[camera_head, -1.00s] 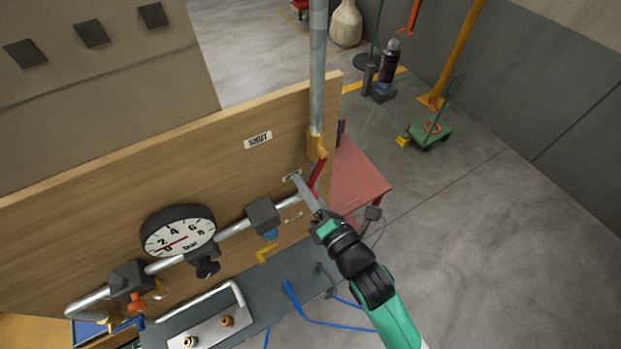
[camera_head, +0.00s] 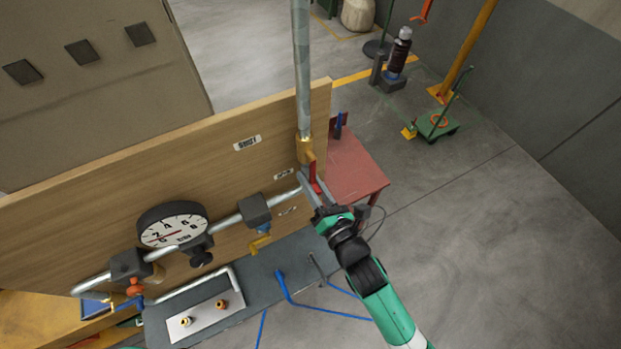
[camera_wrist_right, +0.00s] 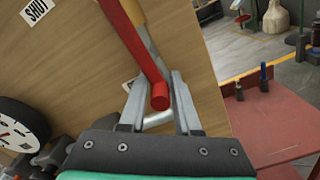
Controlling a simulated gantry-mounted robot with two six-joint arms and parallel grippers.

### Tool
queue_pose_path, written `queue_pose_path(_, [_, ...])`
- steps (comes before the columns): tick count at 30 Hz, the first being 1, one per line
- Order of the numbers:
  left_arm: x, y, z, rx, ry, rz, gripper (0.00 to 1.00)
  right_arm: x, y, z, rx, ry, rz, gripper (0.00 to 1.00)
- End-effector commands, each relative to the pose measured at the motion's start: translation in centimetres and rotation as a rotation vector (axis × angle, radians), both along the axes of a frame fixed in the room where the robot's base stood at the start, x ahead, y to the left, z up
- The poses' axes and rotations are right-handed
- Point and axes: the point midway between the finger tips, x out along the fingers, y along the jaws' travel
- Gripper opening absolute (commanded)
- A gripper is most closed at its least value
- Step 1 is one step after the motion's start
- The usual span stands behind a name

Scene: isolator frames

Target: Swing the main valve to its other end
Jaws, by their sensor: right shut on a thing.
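The main valve has a brass body (camera_head: 304,150) on the vertical grey pipe at the board's right end. Its red lever (camera_head: 312,171) points down from the body, close to the board's edge. My right gripper (camera_head: 312,190) is at the lever's lower end, shut on it. In the right wrist view the red lever (camera_wrist_right: 147,55) comes down from the top, and its rounded end sits between the two metal fingers (camera_wrist_right: 158,100). A white SHUT label (camera_head: 247,143) is on the board, left of the valve. My left gripper is not in view.
A pressure gauge (camera_head: 173,226) sits left on the horizontal pipe, with a yellow-handled valve (camera_head: 260,243) to its right. A grey bench (camera_head: 250,285) with blue hoses lies below. A red table (camera_head: 352,170) stands behind the board's right end. Open floor lies to the right.

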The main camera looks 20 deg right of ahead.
Motion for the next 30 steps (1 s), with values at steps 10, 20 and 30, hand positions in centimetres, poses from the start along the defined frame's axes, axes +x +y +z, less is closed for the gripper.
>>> queue_pose_path(10, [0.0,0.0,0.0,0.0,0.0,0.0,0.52,0.1,-0.2,0.4,0.003,-0.009,-0.002,0.52])
queue_pose_path(20, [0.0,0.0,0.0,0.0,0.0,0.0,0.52,-0.5,-0.1,0.2,0.002,-0.005,-0.001,0.52])
queue_pose_path(30, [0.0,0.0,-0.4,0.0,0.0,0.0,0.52,-7.6,-0.7,0.0,0.001,-0.004,0.0,0.52])
